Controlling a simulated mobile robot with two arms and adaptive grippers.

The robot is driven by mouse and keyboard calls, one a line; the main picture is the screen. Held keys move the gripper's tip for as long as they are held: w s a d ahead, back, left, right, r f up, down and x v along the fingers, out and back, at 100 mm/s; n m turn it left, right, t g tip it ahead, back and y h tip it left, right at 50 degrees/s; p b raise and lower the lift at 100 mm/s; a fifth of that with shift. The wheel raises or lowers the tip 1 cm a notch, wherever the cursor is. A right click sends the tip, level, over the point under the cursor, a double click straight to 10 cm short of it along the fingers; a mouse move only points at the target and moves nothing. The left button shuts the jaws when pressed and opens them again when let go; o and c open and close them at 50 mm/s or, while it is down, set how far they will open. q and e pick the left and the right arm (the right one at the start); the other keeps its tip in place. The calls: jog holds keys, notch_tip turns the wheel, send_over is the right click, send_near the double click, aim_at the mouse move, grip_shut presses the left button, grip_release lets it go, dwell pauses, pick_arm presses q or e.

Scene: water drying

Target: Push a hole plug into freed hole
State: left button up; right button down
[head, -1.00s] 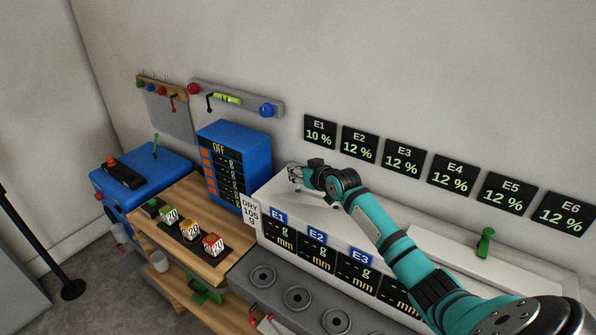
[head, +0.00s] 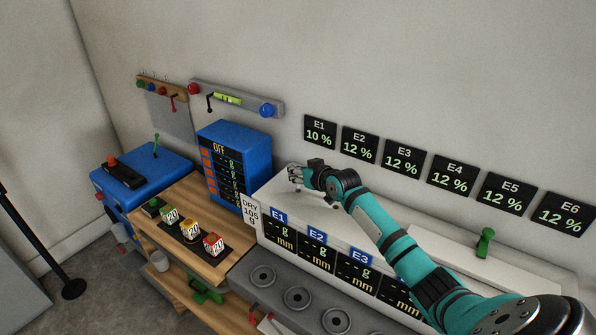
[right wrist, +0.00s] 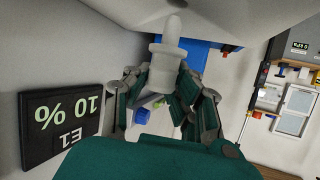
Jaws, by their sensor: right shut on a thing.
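My right gripper (head: 294,173) reaches in from the right over the white machine top (head: 372,216), near its left end and close to the blue cabinet. In the right wrist view, the fingers of this gripper (right wrist: 165,88) are closed around a pale grey plug (right wrist: 169,50). The plug has a rounded tip and a wide collar, and its tip points away from the fingers. In the head view the plug is too small and hidden to make out. No hole can be clearly identified. My left gripper is not in view.
A blue cabinet (head: 235,137) reading OFF stands left of the gripper. Display panels, including E1 (head: 320,132), line the wall behind. A green handle (head: 485,242) stands on the machine at right. Labelled cubes (head: 190,230) sit on the wooden bench.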

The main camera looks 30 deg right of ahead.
jog(key=shift+f+b, duration=1.35)
jog(key=shift+f, duration=0.65)
jog(key=c, duration=1.1)
grip_release()
jog(key=shift+r, duration=0.1)
jog(key=v, duration=1.2)
